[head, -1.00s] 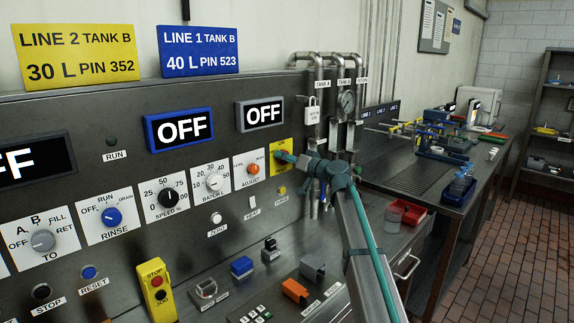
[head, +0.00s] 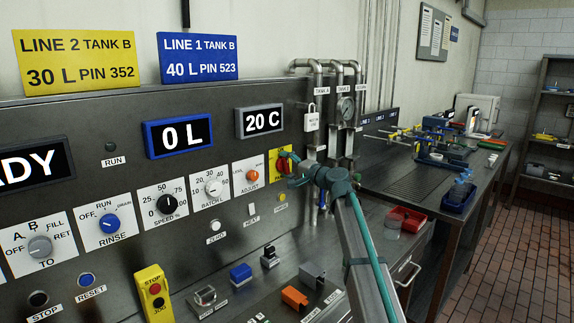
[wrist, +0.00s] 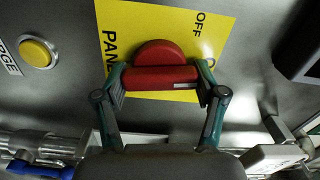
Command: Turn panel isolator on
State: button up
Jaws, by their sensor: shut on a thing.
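The panel isolator is a red rotary handle (wrist: 158,55) on a yellow plate (wrist: 122,22) in the wrist view. "OFF" and part of "PANEL" can be read on the plate. In the head view the yellow plate (head: 273,172) is at the right end of the row of dials, with a bit of the red handle (head: 285,160) showing beside my arm. My gripper (wrist: 160,82) has a finger at each end of the handle's bar and is shut on it. The bar lies nearly level in the wrist view. Part of the plate's lettering is hidden by the gripper.
The displays (head: 178,134) are lit with "0 L", "20 C" (head: 259,122) and a cut-off "ADY". A yellow round button (wrist: 38,53) sits left of the plate in the wrist view.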

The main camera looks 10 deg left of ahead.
jog(key=shift+m, duration=0.8)
jog(key=o, duration=1.2)
jog(key=shift+c, duration=0.2)
jog(key=v, duration=1.2)
